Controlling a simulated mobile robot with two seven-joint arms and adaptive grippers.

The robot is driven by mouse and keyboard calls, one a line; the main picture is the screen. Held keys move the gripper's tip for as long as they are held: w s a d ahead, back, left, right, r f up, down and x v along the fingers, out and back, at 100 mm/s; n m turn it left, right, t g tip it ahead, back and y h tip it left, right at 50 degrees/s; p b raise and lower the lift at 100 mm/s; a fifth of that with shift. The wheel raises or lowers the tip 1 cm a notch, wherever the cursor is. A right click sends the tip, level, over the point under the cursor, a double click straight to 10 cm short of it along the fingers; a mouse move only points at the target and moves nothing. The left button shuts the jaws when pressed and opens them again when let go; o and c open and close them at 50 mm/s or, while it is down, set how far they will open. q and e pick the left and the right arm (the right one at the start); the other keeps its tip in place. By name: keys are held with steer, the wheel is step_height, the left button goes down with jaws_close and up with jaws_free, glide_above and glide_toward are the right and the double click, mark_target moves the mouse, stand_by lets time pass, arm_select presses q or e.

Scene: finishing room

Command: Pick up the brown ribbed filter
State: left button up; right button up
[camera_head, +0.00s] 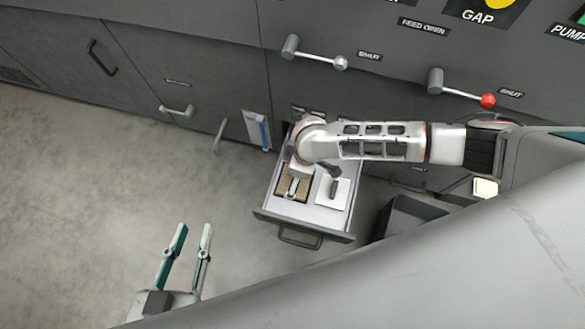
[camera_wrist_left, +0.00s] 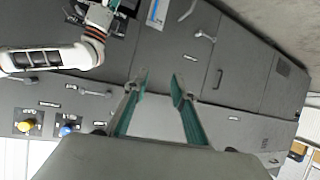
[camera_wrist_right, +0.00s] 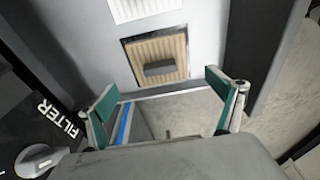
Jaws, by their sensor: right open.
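The brown ribbed filter (camera_head: 284,185) lies in an open drawer (camera_head: 310,213), beside a white filter (camera_head: 332,192). In the right wrist view the brown filter (camera_wrist_right: 140,50) shows its ribs, a frame and a dark block-shaped handle. My right gripper (camera_wrist_right: 160,85) is open and empty, with the filter seen beyond and above its fingertips; it is apart from the handle. In the head view my right arm hangs over the drawer and partly covers it. My left gripper (camera_head: 190,240) is open and empty over the floor at the lower left; its open fingers show in the left wrist view (camera_wrist_left: 160,83).
The drawer sticks out from a dark grey cabinet front (camera_head: 220,60) with levers (camera_head: 315,55) and handles. A dark open bin (camera_head: 405,215) stands right of the drawer. A blue-striped gauge (camera_head: 257,130) is left of it. The floor (camera_head: 100,190) at left is clear.

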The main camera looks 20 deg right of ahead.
mark_target(283, 187)
steer(key=shift+s+f, duration=0.25)
steer(key=shift+f, duration=0.5)
step_height(283, 187, down, 4)
steer(key=b, duration=0.3)
steer(key=shift+f, duration=0.1)
steer(key=shift+a+f, duration=0.1)
steer(key=shift+f, duration=0.05)
steer(key=shift+w, duration=0.35)
arm_select(q)
steer(key=d+n, duration=0.1)
steer(key=s+d+n, duration=0.1)
steer(key=d, duration=0.1)
steer(key=d+f+n+h, duration=0.1)
steer(key=shift+s+d+n, duration=0.25)
steer(key=shift+d+n, duration=0.05)
steer(key=shift+n, duration=0.1)
arm_select(e)
steer(key=c, duration=1.2)
